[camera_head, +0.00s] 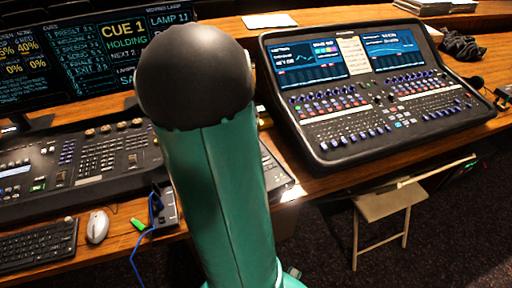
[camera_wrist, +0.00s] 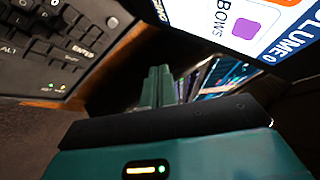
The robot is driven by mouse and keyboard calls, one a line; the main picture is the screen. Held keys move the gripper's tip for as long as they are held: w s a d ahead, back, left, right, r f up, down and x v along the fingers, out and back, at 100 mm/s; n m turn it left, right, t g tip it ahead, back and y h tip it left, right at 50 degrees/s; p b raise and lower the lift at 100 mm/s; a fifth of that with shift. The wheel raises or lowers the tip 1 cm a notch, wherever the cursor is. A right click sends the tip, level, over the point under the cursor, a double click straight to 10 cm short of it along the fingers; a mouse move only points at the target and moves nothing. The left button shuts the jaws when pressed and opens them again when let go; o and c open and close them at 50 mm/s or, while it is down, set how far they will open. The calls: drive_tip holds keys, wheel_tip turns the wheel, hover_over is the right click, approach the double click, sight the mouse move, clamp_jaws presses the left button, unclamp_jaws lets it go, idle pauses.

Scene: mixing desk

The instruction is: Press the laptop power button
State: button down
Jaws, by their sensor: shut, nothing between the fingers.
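The laptop's dark keyboard (camera_wrist: 58,45) fills the upper left of the wrist view, tilted, with white key letters. A bright screen (camera_wrist: 240,22) with large text and a purple square is at the upper right. I cannot make out the power button for certain. My gripper (camera_wrist: 160,74) is shut and empty, its two green fingers together between the keyboard and the screen. I cannot tell whether the tips touch anything.
A mixing console (camera_head: 380,100) with two screens stands on the right of the wooden desk. Another console (camera_head: 90,165), a keyboard (camera_head: 38,245) and a white mouse (camera_head: 97,227) are on the left. A folding chair (camera_head: 385,205) stands below the desk's front edge.

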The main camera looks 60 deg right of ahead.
drive_tip(key=shift+f, duration=0.15)
drive_tip(key=shift+f, duration=4.25)
drive_tip(key=shift+f, duration=0.15)
drive_tip(key=shift+f, duration=0.3)
drive_tip(key=shift+f, duration=0.3)
drive_tip(key=shift+r, duration=0.75)
drive_tip(key=shift+r, duration=0.1)
drive_tip(key=shift+r, duration=2.45)
